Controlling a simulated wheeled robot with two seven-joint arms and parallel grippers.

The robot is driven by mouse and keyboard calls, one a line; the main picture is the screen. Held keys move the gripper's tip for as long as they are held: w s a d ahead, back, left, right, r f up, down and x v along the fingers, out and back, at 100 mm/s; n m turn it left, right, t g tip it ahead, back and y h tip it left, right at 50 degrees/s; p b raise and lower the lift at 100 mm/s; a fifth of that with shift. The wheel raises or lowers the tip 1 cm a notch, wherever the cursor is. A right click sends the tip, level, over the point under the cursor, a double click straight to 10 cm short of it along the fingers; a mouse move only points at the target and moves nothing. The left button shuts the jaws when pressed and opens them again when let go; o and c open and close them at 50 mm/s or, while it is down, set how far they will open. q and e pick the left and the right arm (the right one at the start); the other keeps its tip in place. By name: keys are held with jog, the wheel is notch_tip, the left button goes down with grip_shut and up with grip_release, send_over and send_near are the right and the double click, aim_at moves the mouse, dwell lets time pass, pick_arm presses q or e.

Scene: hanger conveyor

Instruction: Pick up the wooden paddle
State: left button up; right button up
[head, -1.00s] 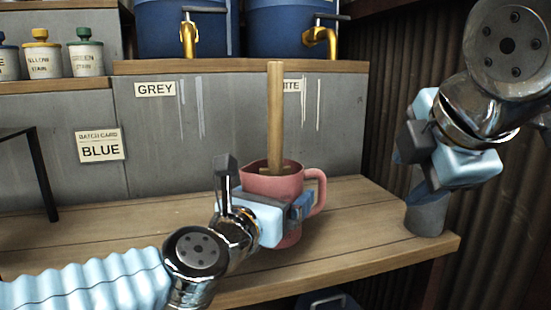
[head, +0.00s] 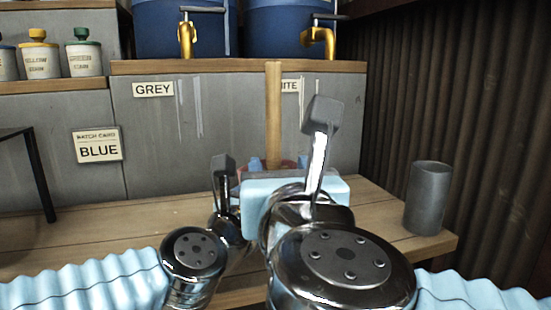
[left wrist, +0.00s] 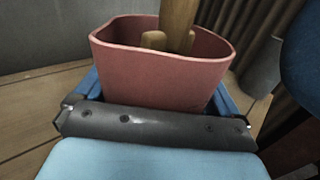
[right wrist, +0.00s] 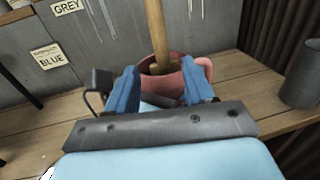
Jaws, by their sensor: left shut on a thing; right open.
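The wooden paddle (head: 273,110) stands upright in a pink jug, its handle rising well above the rim. In the right wrist view the paddle (right wrist: 156,30) and the pink jug (right wrist: 187,72) are ahead of my right gripper (right wrist: 160,85), which is open and empty. In the left wrist view my left gripper (left wrist: 150,98) is shut on the pink jug (left wrist: 150,75), and the paddle (left wrist: 178,22) stands inside it. In the head view my right wrist hides most of the jug, and the right fingertips show only in part.
A grey metal cup (head: 428,195) stands at the right end of the wooden bench (head: 130,225). Blue barrels with brass taps (head: 318,40) sit on the shelf above. Stain jars (head: 84,55) stand at the upper left. A batch card (head: 97,146) reads BLUE.

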aim_at(274, 155)
jog(key=w, duration=0.4)
jog(key=shift+w+a, duration=0.3)
jog(key=shift+w, duration=0.05)
jog(key=w, duration=0.5)
jog(key=shift+a+f, duration=0.2)
jog(key=shift+a, duration=0.1)
grip_shut()
notch_tip(274, 155, up, 18)
pick_arm(q)
jog(key=o, duration=0.8)
jog(key=shift+o, duration=0.2)
